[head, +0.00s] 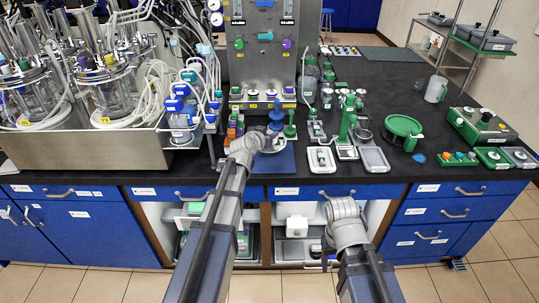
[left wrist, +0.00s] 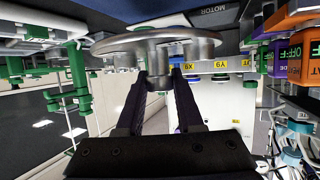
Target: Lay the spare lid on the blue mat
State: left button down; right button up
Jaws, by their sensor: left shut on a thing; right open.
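The spare lid (left wrist: 185,42) is a round metal disc with a knob. In the left wrist view my left gripper (left wrist: 157,88) is shut on it, with both dark fingers at the knob. In the head view my left gripper (head: 266,140) is over the far part of the blue mat (head: 283,161), which lies at the bench's front edge. The lid is mostly hidden there by my wrist, and I cannot tell whether it touches the mat. My right gripper (head: 328,246) is low in front of the cabinets, apart from the mat, its fingers barely visible.
The steel control cabinet (head: 264,58) stands just behind the mat. The bioreactors in a steel tray (head: 95,150) are at left. White trays (head: 373,158) and green-topped fittings (head: 347,118) stand right of the mat. Bare bench lies at the back right.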

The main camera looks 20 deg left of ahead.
aim_at(263, 152)
pick_arm(q)
jog(key=shift+f+b, duration=2.6)
jog(key=shift+f, duration=0.6)
pick_arm(e)
notch_tip(263, 152, down, 6)
jog(key=shift+f, duration=0.15)
pick_arm(q)
jog(key=shift+f, duration=0.1)
jog(key=c, duration=0.5)
grip_release()
jog(key=shift+c, duration=0.2)
pick_arm(e)
jog(key=shift+f, duration=0.1)
pick_arm(q)
jog(key=shift+s+r, duration=0.2)
jog(key=shift+r, duration=0.1)
jog(key=p+v, duration=0.4)
jog(key=v, duration=0.7)
jog(key=shift+s+p, duration=0.3)
pick_arm(e)
notch_tip(263, 152, up, 5)
jog(key=shift+f, duration=0.1)
